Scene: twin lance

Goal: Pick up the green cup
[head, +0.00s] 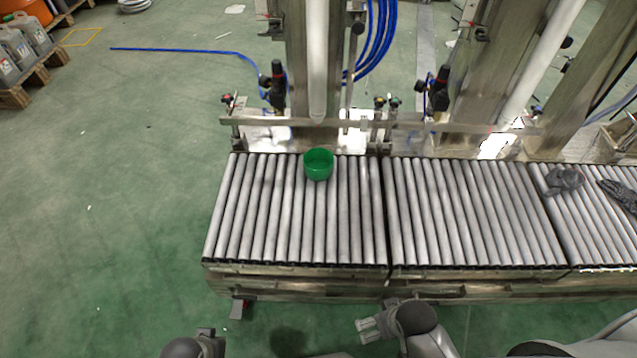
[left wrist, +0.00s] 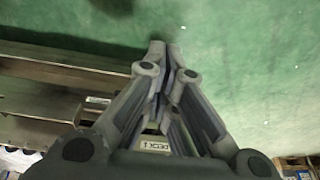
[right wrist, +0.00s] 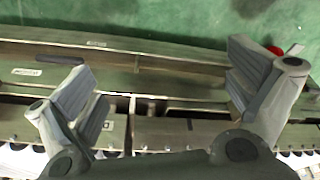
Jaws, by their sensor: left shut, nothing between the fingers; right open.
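The green cup (head: 318,165) stands on the roller conveyor (head: 290,240), near its back edge, in the head view. It does not show in either wrist view. My left gripper (head: 206,338) is at the bottom of the head view, in front of the conveyor and well short of the cup. In the left wrist view my left gripper (left wrist: 166,50) has its fingertips together with nothing between them. My right gripper (head: 366,328) is just in front of the conveyor's front edge, apart from the cup. In the right wrist view my right gripper (right wrist: 155,80) has its fingers wide apart and empty.
Metal posts and a rail (head: 340,121) stand right behind the conveyor, close to the cup. Grey gloves or rags (head: 564,180) lie on the rollers at the far right. A blue hose (head: 180,50) lies on the floor. The rollers around the cup are clear.

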